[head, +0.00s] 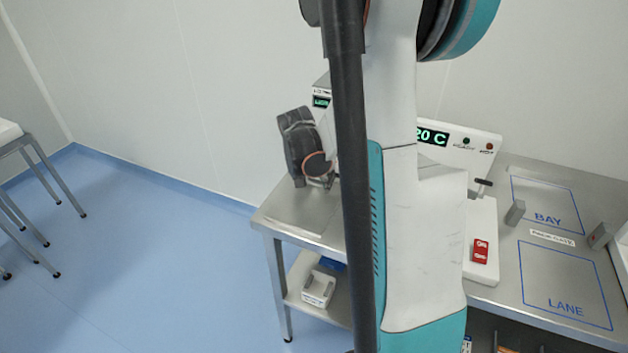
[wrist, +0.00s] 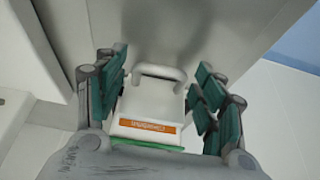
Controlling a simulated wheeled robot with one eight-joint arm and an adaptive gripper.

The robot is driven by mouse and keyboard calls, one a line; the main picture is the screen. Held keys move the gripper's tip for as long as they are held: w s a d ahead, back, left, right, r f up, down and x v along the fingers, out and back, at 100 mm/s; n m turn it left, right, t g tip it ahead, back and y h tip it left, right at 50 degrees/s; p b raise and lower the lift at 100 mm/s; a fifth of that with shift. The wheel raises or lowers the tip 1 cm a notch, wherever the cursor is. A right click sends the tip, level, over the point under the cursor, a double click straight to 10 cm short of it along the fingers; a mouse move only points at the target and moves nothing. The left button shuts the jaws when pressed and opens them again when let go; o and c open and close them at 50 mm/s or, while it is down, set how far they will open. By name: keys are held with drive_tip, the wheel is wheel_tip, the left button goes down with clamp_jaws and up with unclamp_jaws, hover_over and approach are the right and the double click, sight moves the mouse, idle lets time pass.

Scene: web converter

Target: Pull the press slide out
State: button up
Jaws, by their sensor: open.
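A white block (wrist: 145,112) with a raised white loop handle (wrist: 160,72) and an orange label sits between my fingers in the wrist view. It looks like the press slide, but the label is too small to read. My gripper (wrist: 163,66) is open, with green finger pads to the left and right of the handle. I see gaps on both sides and no clear contact. In the head view my arm hides the block and most of the press. Only part of the white machine (head: 455,148) with a green "20 C" display shows behind the arm.
A steel table (head: 508,178) carries the machine, a white base with a red switch (head: 480,252), and outlined areas marked BAY (head: 546,200) and LANE (head: 563,285). Small grey posts stand beside them. A white box (head: 319,288) sits on the lower shelf.

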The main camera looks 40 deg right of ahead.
drive_tip(key=shift+s+a, duration=0.1)
drive_tip(key=shift+s, duration=0.05)
clamp_jaws()
drive_tip(key=s+a, duration=0.2)
drive_tip(key=a, duration=0.3)
drive_tip(key=s+a, duration=0.2)
drive_tip(key=a, duration=0.3)
drive_tip(key=s+a, duration=0.2)
drive_tip(key=a, duration=0.3)
drive_tip(key=shift+s+a, duration=0.1)
drive_tip(key=shift+a, duration=0.25)
drive_tip(key=c, duration=0.8)
unclamp_jaws()
drive_tip(key=shift+a, duration=0.2)
drive_tip(key=shift+o, duration=0.7)
drive_tip(key=shift+f, duration=0.1)
